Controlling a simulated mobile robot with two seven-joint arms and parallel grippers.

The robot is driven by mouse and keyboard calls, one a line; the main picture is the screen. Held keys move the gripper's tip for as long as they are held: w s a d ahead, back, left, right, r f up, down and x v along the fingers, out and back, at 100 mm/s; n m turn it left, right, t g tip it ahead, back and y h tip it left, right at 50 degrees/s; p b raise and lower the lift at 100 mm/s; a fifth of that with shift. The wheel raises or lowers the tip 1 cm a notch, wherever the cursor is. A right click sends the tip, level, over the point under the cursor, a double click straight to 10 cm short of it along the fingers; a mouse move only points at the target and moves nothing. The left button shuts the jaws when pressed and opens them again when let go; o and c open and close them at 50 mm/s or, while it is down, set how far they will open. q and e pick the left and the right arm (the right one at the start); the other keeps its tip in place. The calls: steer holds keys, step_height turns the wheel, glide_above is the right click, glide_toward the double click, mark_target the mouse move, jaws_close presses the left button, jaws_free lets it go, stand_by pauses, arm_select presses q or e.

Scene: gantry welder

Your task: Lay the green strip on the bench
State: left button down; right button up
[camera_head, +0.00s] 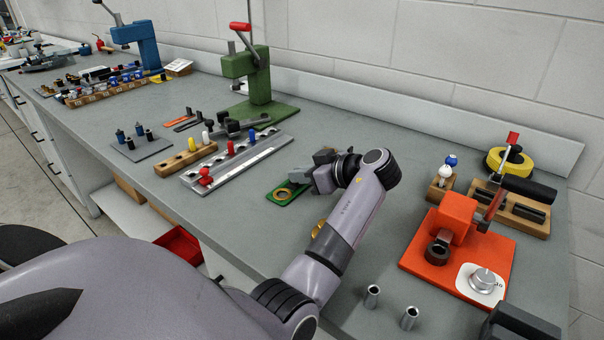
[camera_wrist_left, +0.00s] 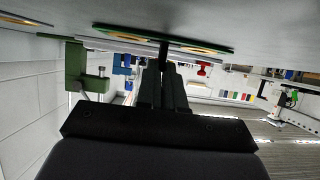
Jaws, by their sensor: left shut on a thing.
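The green strip (camera_head: 285,194) is at the middle of the bench (camera_head: 345,265) in the head view, with a brass-coloured ring in its visible end. My left gripper (camera_head: 306,177) is shut on the strip and covers its far part. A second brass-coloured ring shows beside my arm. In the left wrist view the strip (camera_wrist_left: 222,48) lies across the top at my fingertips (camera_wrist_left: 163,48), close to the bench surface. I cannot tell whether it touches the bench.
A grey rail rack (camera_head: 242,163) with coloured pegs lies left of the strip. A green press (camera_head: 262,92) stands behind, and an orange-red press (camera_head: 445,245) stands to the right. Two metal cylinders (camera_head: 409,318) stand near the front edge. Bare bench surrounds my left forearm.

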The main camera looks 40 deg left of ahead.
arm_select(q)
steer(key=c, duration=1.3)
jaws_free()
steer(key=shift+o, duration=0.2)
steer(key=shift+r+p, duration=0.9)
steer(key=shift+r, duration=0.05)
steer(key=b+v, duration=0.2)
steer(key=v, duration=0.9)
steer(key=shift+d, duration=0.4)
steer(key=shift+f, duration=0.15)
